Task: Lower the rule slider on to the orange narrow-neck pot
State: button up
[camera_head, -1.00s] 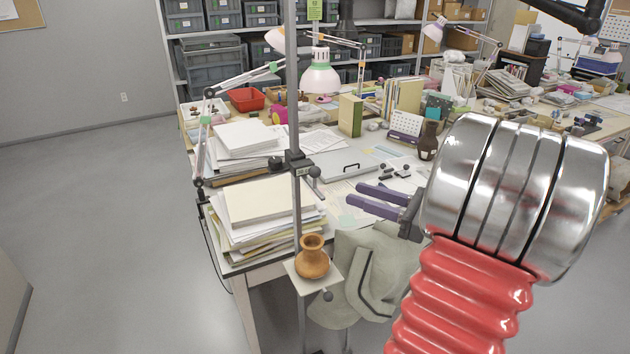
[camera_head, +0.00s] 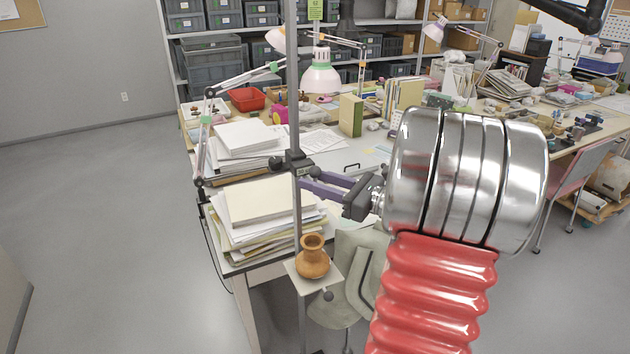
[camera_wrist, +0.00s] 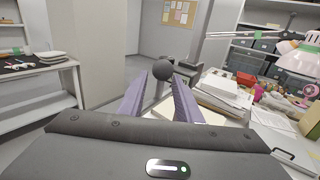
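The orange narrow-neck pot (camera_head: 312,260) stands upright on a small pale plate (camera_head: 297,278) at the foot of the grey upright rule (camera_head: 294,90). The dark rule slider (camera_head: 295,162) is on the rule, well above the pot's mouth and apart from it. My gripper (camera_head: 305,182) is at the slider's right side, with its purple fingers pointing left. In the wrist view my gripper (camera_wrist: 161,78) is open, and the slider's round dark knob (camera_wrist: 163,69) shows between the fingertips. Whether the fingers touch the knob cannot be told.
A stack of papers and folders (camera_head: 262,205) lies on the table just behind the rule. A desk lamp (camera_head: 320,75) stands behind. A grey chair (camera_head: 350,285) is at the right of the pot. The floor at left (camera_head: 90,230) is clear.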

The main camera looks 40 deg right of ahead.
jog(key=shift+w+a, duration=0.1)
jog(key=shift+w, duration=0.15)
jog(key=shift+c, duration=0.4)
grip_shut()
dwell(0.9)
